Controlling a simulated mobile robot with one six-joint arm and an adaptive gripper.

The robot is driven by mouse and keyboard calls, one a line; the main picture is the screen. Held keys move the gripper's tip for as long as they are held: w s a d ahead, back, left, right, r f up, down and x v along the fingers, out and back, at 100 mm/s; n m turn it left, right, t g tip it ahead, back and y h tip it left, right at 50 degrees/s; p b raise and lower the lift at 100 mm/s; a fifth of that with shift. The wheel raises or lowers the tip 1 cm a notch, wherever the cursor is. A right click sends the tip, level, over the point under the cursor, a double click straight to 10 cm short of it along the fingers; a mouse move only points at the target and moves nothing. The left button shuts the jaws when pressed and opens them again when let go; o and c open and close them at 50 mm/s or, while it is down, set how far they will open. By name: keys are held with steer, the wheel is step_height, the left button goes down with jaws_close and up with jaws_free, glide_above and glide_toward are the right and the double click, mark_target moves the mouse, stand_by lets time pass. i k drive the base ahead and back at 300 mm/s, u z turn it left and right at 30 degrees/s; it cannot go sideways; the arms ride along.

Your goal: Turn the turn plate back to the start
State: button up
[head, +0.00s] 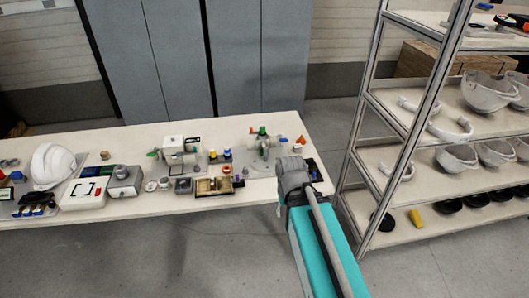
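My arm reaches from the lower right to the right end of the white workbench (150,208). The grey end of my arm, with my gripper (291,165), is beside a grey fixture (263,143) with green and red parts. The fingers cannot be made out, so I cannot tell if they are open, shut or touching anything. A second fixture (181,148) with a white block on top stands to its left. I cannot tell for sure which part is the turn plate, nor how far it is turned.
A white helmet shell (53,167), a white box (83,193) and a grey box (124,179) stand on the left. A tan tray (213,187) lies near the front edge. A metal shelf rack (414,100) with grey shells stands close on the right. Grey cabinets stand behind.

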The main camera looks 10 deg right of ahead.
mark_target(267, 162)
steer(key=z, duration=0.05)
steer(key=i, duration=1)
